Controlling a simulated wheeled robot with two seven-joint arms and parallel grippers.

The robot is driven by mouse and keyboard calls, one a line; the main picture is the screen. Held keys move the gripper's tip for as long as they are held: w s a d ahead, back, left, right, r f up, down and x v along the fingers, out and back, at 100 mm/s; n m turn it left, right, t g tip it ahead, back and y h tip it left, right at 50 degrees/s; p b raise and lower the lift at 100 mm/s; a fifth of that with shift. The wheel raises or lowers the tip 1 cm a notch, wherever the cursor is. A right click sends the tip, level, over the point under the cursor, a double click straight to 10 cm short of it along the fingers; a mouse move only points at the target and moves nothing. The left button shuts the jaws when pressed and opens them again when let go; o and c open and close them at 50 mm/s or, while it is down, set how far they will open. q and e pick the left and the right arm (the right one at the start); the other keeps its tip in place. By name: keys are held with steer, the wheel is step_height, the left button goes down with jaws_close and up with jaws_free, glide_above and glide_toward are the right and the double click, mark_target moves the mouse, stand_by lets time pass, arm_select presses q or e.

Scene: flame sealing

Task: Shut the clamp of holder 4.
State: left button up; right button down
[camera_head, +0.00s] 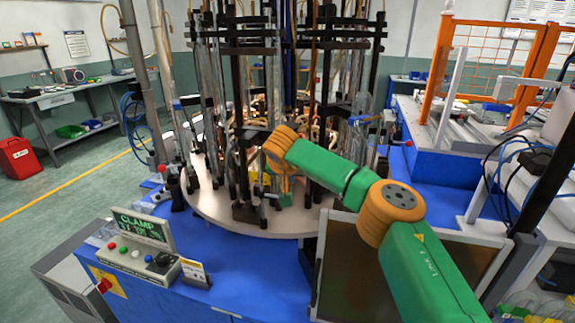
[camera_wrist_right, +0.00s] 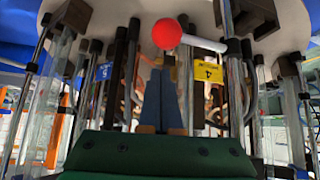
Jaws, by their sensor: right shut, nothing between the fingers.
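Holder 4 carries a yellow tag with an upside-down 4 (camera_wrist_right: 207,72) in the right wrist view. A red ball knob (camera_wrist_right: 167,34) on a pale lever (camera_wrist_right: 203,42), apparently its clamp handle, shows large beside the tag. My right gripper (camera_wrist_right: 162,72) is shut and empty, its blue fingers pointing at the holder just below the knob in the picture. I cannot tell whether they touch the knob. In the head view my right arm (camera_head: 330,168) reaches to the front of the round table, and its wrist hides much of the holder. My left gripper is not in view.
A blue tag marked 5 (camera_wrist_right: 104,72) hangs on the neighbouring holder. Glass tubes and dark posts crowd the round table (camera_head: 225,215). A control box with a green CLAMP display (camera_head: 142,228) stands in front. An orange guard frame (camera_head: 440,60) stands at right.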

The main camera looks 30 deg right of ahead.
steer(key=shift+s+a+f, duration=0.2)
steer(key=shift+s+a, duration=0.45)
steer(key=shift+s, duration=0.1)
steer(key=shift+s+a+f, duration=0.15)
steer(key=shift+s+a, duration=0.45)
steer(key=shift+s, duration=0.15)
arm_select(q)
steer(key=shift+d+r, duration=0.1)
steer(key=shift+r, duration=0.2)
